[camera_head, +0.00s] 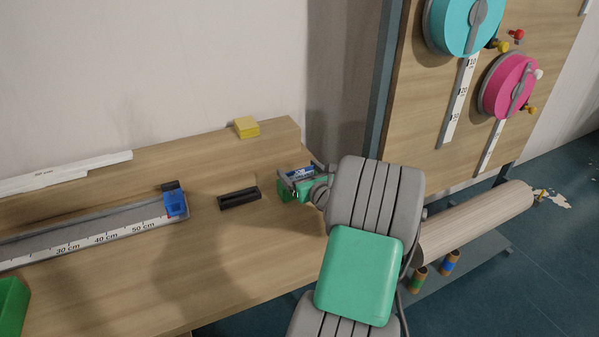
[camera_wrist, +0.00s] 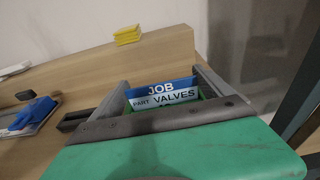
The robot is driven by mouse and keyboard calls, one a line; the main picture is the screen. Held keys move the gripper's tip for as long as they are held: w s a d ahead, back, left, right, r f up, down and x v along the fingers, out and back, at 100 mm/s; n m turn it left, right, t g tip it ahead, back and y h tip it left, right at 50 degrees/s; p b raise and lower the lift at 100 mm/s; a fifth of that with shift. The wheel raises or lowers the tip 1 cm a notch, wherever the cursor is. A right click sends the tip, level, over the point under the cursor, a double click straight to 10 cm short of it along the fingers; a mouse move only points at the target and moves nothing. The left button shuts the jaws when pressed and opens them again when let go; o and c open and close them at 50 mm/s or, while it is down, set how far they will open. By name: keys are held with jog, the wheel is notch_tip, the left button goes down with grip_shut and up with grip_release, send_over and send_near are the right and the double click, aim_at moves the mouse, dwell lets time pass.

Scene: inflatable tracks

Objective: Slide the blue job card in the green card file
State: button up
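The blue job card (camera_wrist: 163,88), with a white strip reading "PART VALVES", stands between my gripper's fingers in the wrist view. It also shows small in the head view (camera_head: 300,172). The green card file (camera_head: 285,193) sits on the bench near its right end, below my gripper. In the wrist view, green parts of the file (camera_wrist: 205,92) show beside and in front of the card's lower part. The card's bottom edge is hidden. My gripper (camera_wrist: 160,78) has its grey fingers spread wide, one on each side of the card. They look open, with narrow gaps beside the card.
A black slotted block (camera_head: 239,198) lies left of the file, and a blue slider (camera_head: 175,204) sits on the ruler track (camera_head: 110,236). An upright board (camera_head: 440,110) with reels stands to the right.

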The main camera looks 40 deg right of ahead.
jog(key=shift+o, duration=0.9)
jog(key=shift+r, duration=0.1)
jog(key=shift+s+r, duration=0.1)
jog(key=shift+r, duration=0.05)
jog(key=v, duration=1.1)
jog(key=shift+s+a, duration=0.25)
jog(key=shift+s, duration=0.1)
